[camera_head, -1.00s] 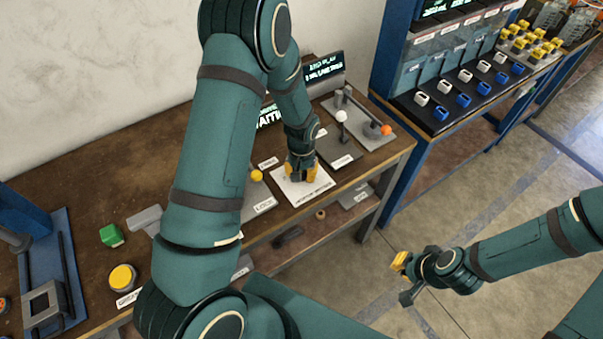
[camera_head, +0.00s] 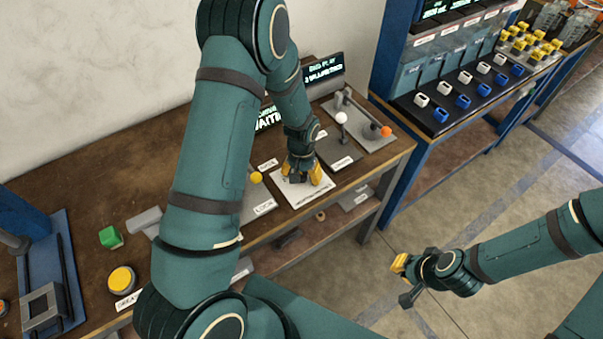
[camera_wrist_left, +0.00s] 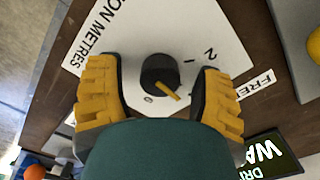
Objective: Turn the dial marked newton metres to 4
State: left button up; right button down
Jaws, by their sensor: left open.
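The newton metres dial (camera_wrist_left: 159,74) is a dark round knob with a yellow pointer, on a white plate (camera_wrist_left: 140,30). In the left wrist view its pointer aims down and right, between the 0 and 2 marks. The 4 mark is not visible. My left gripper (camera_wrist_left: 160,78) is open, one yellow finger on each side of the knob, with gaps visible. In the head view the left gripper (camera_head: 302,173) is over the white plate (camera_head: 302,194) and hides the dial. My right gripper (camera_head: 399,264) hangs away from the bench over the floor; its jaw opening is unclear.
A grey plate with a white-ball lever (camera_head: 341,118) and one with an orange knob (camera_head: 386,131) stand right of the dial plate. A yellow ball (camera_head: 256,177) is left. Screens (camera_head: 324,70) stand behind. A green block (camera_head: 111,237) and yellow button (camera_head: 121,279) are further left.

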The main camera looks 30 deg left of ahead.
pick_arm(q)
notch_tip(320, 180, up, 12)
dwell(0.5)
dwell(0.5)
